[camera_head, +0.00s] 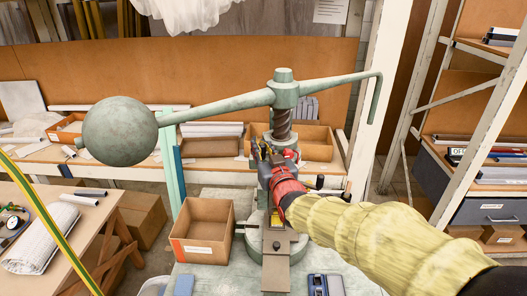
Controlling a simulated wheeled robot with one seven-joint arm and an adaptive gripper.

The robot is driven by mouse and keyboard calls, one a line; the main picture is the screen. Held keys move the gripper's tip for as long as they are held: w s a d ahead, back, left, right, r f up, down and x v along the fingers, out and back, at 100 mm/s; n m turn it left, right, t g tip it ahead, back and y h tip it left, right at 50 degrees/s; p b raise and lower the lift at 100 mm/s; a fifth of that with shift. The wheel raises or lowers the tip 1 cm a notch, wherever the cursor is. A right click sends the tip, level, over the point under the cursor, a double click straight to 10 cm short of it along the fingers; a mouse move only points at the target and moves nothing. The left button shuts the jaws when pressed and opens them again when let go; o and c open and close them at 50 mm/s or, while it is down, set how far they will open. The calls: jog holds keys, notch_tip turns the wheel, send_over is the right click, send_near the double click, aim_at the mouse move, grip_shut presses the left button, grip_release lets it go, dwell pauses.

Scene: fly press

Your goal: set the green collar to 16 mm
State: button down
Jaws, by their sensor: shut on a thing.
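The green fly press (285,95) stands in the middle of the head view. Its long weighted lever carries a large ball (119,131) at the left and a bent-down handle (376,98) at the right. Below the hub, the dark threaded screw (282,124) is in view. My red and black gripper (265,156) reaches in from the lower right to the front of the press head, just below the screw. Its fingers are shut on a part there that they largely hide. I cannot make out the green collar or any millimetre scale for certain.
An open cardboard box (202,228) stands left of the press on the pale green bench. A blue-grey device (326,285) lies at the bench's front. A wooden table (110,216) is at the left, shelving (490,130) at the right. The lever spans the space above my gripper.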

jog(key=shift+r, duration=0.35)
jog(key=c, duration=2)
grip_release()
jog(key=shift+s, duration=0.1)
jog(key=o, duration=0.3)
jog(key=shift+f, duration=0.15)
jog(key=shift+o, duration=0.2)
jog(key=v, duration=1.2)
